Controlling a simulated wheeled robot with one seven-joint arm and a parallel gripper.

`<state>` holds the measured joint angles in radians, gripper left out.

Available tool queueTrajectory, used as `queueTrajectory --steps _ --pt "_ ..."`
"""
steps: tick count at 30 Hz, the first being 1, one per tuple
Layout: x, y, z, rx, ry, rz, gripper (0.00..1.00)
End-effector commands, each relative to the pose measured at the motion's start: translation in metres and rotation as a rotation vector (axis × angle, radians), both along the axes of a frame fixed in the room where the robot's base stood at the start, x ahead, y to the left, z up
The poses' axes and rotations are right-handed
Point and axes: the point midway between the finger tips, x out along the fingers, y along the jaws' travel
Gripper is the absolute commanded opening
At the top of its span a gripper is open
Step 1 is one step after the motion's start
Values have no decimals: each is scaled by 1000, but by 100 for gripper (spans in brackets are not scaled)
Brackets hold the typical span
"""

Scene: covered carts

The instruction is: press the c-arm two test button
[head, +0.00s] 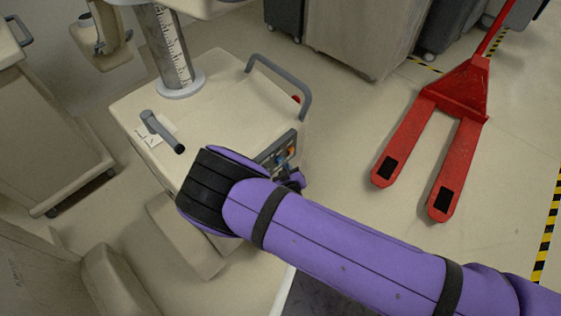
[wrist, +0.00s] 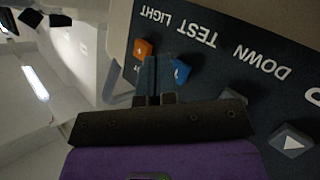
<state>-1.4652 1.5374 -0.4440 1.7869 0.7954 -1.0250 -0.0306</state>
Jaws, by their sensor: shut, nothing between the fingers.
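A dark control panel (wrist: 225,45) fills the right of the wrist view, its labels upside down. The blue button (wrist: 181,70) is by the word TEST, and an orange button (wrist: 143,48) is by LIGHT. My gripper (wrist: 155,62) is shut and empty, its tips over the gap between these two buttons and overlapping the blue one's left edge. I cannot tell whether they touch. In the head view the panel (head: 275,150) is on the side of a cream cart (head: 215,105), partly hidden by my purple arm. The fingers are not clear there.
A grey DOWN button (wrist: 232,97) and another grey button (wrist: 292,140) are farther right on the panel. The cart has a grey handle (head: 280,80), a red knob (head: 296,99) and a lever (head: 160,130). A red pallet jack (head: 455,100) stands right, with open floor between.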

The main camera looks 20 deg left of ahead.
Motion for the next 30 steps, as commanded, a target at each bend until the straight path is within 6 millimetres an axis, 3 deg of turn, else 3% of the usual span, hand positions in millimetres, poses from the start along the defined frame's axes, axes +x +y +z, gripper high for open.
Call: queueTrajectory --steps 30 --pt "4 9 0 1 0 0 0"
